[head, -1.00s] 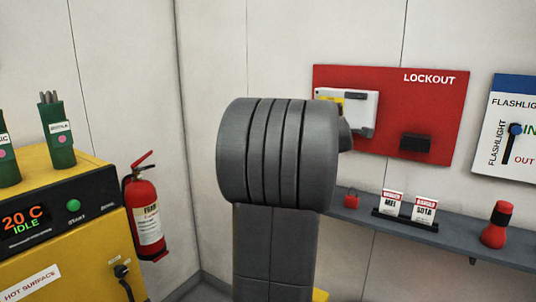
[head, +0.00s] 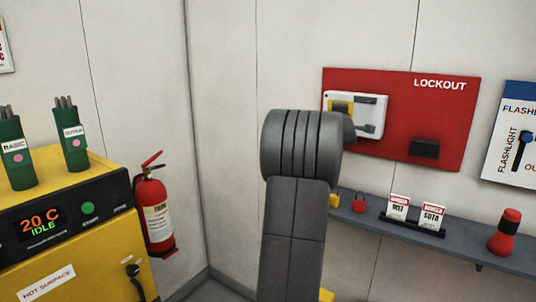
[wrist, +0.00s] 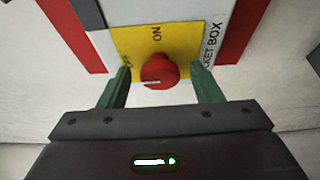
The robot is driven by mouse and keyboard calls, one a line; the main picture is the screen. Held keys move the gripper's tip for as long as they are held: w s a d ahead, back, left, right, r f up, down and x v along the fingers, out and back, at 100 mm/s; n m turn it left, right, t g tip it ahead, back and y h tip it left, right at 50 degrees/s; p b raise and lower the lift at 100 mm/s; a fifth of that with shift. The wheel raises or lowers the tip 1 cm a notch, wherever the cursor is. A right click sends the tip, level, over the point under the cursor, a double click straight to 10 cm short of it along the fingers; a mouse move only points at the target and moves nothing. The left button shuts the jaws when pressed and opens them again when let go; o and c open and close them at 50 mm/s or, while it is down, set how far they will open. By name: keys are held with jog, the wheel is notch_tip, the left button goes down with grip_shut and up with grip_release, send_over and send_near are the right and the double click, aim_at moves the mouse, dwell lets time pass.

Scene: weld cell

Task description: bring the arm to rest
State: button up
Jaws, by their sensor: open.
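My arm (head: 293,230) stands up in the middle of the head view, and its rounded joint covers part of the wall by the red lockout board (head: 465,120). My gripper is hidden in the head view. In the wrist view my gripper (wrist: 162,82) is open, with a green finger on either side of a red rotary knob (wrist: 158,72) on a yellow plate marked ON.
A grey shelf (head: 460,250) below the board carries a red padlock (head: 359,203), two danger tags (head: 415,212) and a red flashlight (head: 505,232). A yellow oven (head: 60,270) and a fire extinguisher (head: 154,210) stand at left.

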jog(key=b+v, duration=0.4)
jog(key=v, duration=1)
jog(key=w+d+m+t+h+p, duration=0.1)
jog(key=w+m+h+p, duration=0.6)
jog(key=w+m, duration=0.7)
jog(key=d+m, duration=0.1)
jog(key=m, duration=0.4)
jog(key=shift+d+f+m+t, duration=0.2)
jog(key=shift+f+m+t, duration=0.1)
jog(key=shift+f+t, duration=0.1)
